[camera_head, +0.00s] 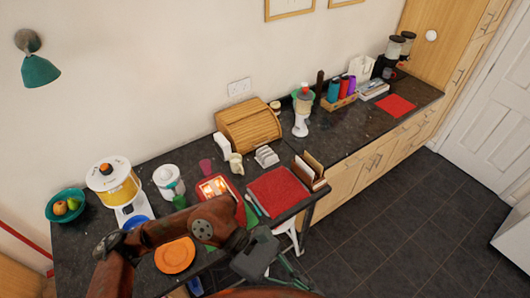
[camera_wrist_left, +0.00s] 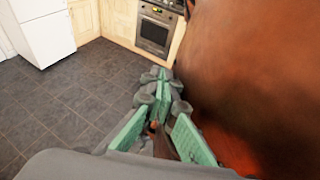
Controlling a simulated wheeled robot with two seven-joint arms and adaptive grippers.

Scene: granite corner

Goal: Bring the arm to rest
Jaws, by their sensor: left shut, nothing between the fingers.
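My left arm (camera_head: 205,222) comes in from the lower left of the head view and is bent across the front of the counter. Its gripper (camera_head: 290,272) hangs at the bottom middle, in front of the counter edge and over the floor side. In the left wrist view the green-padded fingers (camera_wrist_left: 158,76) meet at their tips, with nothing between them. They are close beside a large reddish-brown surface, apparently part of my own body. My right gripper is in neither view.
The dark counter (camera_head: 335,150) holds an orange plate (camera_head: 174,256), a red mat (camera_head: 277,191), a bread box (camera_head: 248,125) and a blender (camera_head: 302,112). A white stool (camera_head: 287,226) stands near the gripper. The tiled floor (camera_head: 400,225) at right is clear. An oven (camera_wrist_left: 156,30) is beyond.

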